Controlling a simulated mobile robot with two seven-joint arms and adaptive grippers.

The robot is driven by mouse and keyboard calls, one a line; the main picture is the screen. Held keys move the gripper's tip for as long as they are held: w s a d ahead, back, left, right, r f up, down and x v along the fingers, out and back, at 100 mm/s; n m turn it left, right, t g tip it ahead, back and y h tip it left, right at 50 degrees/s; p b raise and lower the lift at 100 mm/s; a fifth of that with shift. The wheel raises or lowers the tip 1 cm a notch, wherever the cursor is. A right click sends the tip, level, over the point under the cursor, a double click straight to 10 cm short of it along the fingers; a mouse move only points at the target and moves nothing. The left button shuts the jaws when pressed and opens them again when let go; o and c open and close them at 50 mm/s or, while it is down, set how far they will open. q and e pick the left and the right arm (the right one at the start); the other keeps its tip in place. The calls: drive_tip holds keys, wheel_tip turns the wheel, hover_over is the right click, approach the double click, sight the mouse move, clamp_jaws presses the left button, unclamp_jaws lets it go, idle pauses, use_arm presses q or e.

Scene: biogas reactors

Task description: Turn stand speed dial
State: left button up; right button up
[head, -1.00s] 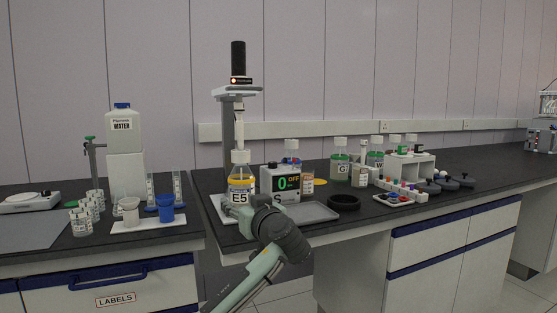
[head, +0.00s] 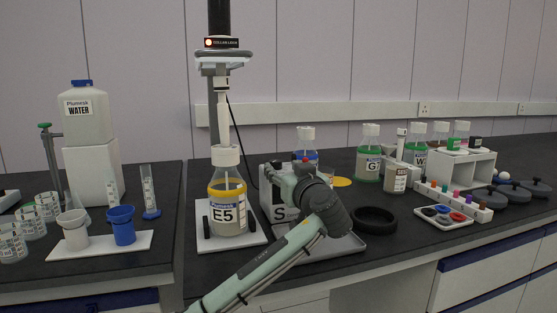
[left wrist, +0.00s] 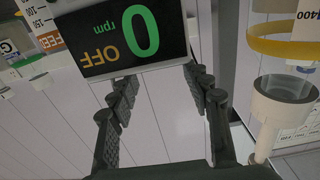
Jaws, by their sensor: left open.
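The white stand control box (head: 270,203) stands right of bottle E5 (head: 227,208). My left gripper (head: 284,175) is in front of it and hides most of its face in the head view. In the left wrist view the box's black display (left wrist: 128,38) appears rotated, reading 0 rpm and OFF. My left gripper's fingers (left wrist: 160,80) are open and empty, spread below the display in that view. The speed dial cannot be made out in either view. My right gripper is not in view.
The stirrer stand (head: 221,100) rises behind bottle E5. A grey tray (head: 338,246) and a black ring (head: 374,219) lie right of the box. White and blue cups (head: 121,225) stand on the left bench, across a gap between benches.

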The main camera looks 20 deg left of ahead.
sight(278, 164)
use_arm(q)
drive_tip(key=p+x, duration=0.1)
drive_tip(key=x, duration=0.5)
drive_tip(key=shift+w+a, duration=0.2)
drive_tip(key=shift+a, duration=0.05)
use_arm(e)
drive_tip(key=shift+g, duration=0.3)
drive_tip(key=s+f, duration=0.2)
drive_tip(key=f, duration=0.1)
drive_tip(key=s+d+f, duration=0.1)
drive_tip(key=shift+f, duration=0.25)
use_arm(q)
clamp_jaws()
drive_tip(key=shift+f, duration=0.1)
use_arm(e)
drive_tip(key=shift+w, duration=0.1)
